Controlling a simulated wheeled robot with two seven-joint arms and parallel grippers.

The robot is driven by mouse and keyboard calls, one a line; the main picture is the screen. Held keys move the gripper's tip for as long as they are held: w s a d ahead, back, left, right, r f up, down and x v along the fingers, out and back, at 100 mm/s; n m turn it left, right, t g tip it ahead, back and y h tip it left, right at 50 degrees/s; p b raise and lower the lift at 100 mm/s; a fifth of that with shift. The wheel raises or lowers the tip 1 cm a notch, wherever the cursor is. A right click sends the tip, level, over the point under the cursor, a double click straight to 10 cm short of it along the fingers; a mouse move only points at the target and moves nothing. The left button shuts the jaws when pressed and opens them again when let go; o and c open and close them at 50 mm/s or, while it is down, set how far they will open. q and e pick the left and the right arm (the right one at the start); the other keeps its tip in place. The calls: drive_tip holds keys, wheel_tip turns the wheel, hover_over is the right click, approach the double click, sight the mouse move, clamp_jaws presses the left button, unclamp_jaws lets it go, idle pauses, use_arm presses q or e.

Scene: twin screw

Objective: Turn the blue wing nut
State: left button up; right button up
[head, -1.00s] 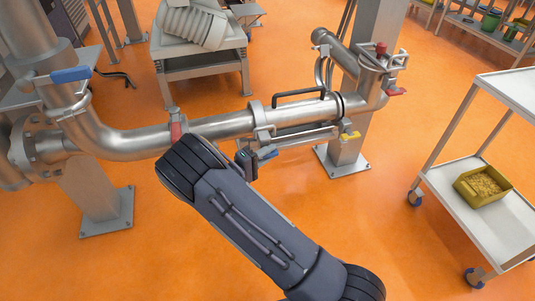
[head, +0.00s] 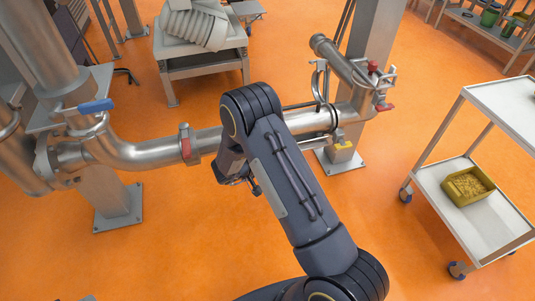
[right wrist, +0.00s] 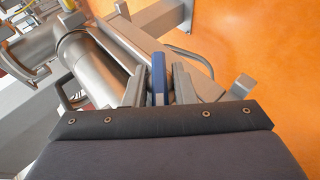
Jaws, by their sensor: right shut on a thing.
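The blue wing nut (right wrist: 158,78) shows edge-on in the right wrist view, below the steel pipe clamp. My right gripper (right wrist: 158,90) is shut on it, with one finger on each side. In the head view my right gripper (head: 232,168) hangs at the front side of the steel pipe (head: 208,139), and my arm hides the blue wing nut there. My left gripper is not in view.
A red clamp handle (head: 185,142) is left of my gripper on the pipe. A blue handle (head: 97,105) sits farther left. A yellow wing nut (head: 344,145) is to the right. A white cart (head: 432,185) with a yellow bin (head: 466,187) stands at the right.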

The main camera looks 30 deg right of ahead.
drive_tip(key=y+p, duration=0.3)
drive_tip(key=m+y+p, duration=0.1)
drive_tip(key=p, duration=0.1)
drive_tip(key=shift+s+r, duration=0.1)
drive_tip(key=shift+r, duration=0.15)
drive_tip(key=shift+f+t+y+p, duration=0.1)
drive_tip(key=shift+t+y+p, duration=0.3)
drive_tip(key=shift+y+p, duration=0.5)
drive_tip(key=shift+f+m+y, duration=0.1)
drive_tip(key=shift+m+y, duration=0.2)
drive_tip(key=shift+y, duration=0.2)
drive_tip(key=shift+f+y+b, duration=0.15)
drive_tip(key=shift+y+b, duration=0.15)
drive_tip(key=shift+y, duration=0.2)
drive_tip(key=shift+f+t+y+b, duration=0.1)
drive_tip(key=shift+t+y+b, duration=0.2)
drive_tip(key=shift+y+b, duration=0.1)
drive_tip(key=m+t+y+b, duration=0.1)
drive_tip(key=y+b, duration=0.3)
drive_tip(key=b, duration=0.6)
drive_tip(key=m+t+y+b, duration=0.1)
drive_tip(key=y+b, duration=0.3)
drive_tip(key=b, duration=0.6)
drive_tip(key=shift+f+y, duration=0.2)
drive_tip(key=shift+y, duration=0.2)
drive_tip(key=shift+r+m+t+y+b, duration=0.3)
drive_tip(key=shift+t+y+b, duration=0.1)
drive_tip(key=shift+b, duration=0.8)
